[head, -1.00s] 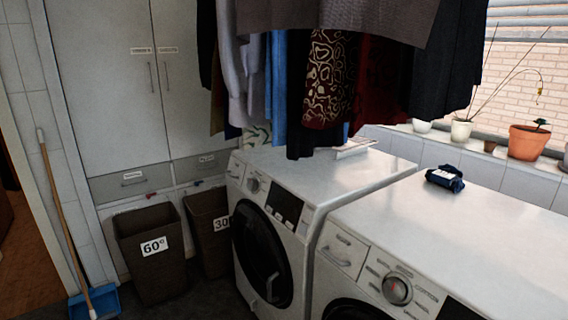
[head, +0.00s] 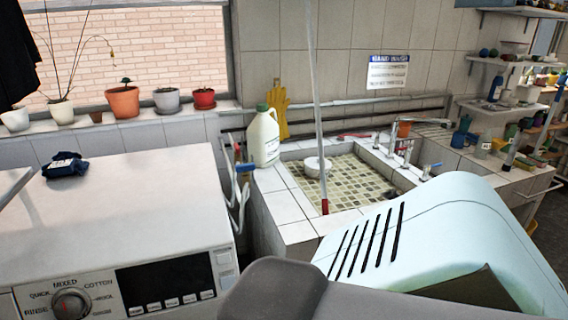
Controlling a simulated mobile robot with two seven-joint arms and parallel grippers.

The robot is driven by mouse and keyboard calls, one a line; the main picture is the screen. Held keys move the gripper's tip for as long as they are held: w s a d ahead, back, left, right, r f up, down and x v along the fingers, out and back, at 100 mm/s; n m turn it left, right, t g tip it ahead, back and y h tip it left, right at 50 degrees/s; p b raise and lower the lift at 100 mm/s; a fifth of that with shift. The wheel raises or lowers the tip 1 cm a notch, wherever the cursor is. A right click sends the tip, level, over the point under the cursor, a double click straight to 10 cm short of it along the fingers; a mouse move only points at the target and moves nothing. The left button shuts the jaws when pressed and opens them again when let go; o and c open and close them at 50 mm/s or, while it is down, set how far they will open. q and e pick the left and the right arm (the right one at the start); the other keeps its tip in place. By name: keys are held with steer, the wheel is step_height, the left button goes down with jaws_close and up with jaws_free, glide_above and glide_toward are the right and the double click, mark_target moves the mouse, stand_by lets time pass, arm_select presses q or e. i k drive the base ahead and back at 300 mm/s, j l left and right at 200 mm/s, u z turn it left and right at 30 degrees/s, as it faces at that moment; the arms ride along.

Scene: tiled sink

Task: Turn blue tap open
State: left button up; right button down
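A blue tap handle (head: 246,168) is on the pipes at the left end of the tiled sink (head: 297,230), beside the washing machine. A second small blue handle (head: 432,167) is near the sink's right side, by the chrome faucet (head: 398,142). I cannot tell from here whether either is open or shut. Neither of my grippers is in view. No gripper is seen touching a handle.
A washing machine (head: 130,208) stands left of the sink. A white jug (head: 264,138) is on the sink's back left corner. A pale blue vented body (head: 460,225) fills the lower right.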

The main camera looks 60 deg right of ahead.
mark_target(245, 168)
steer(key=z, duration=1.8)
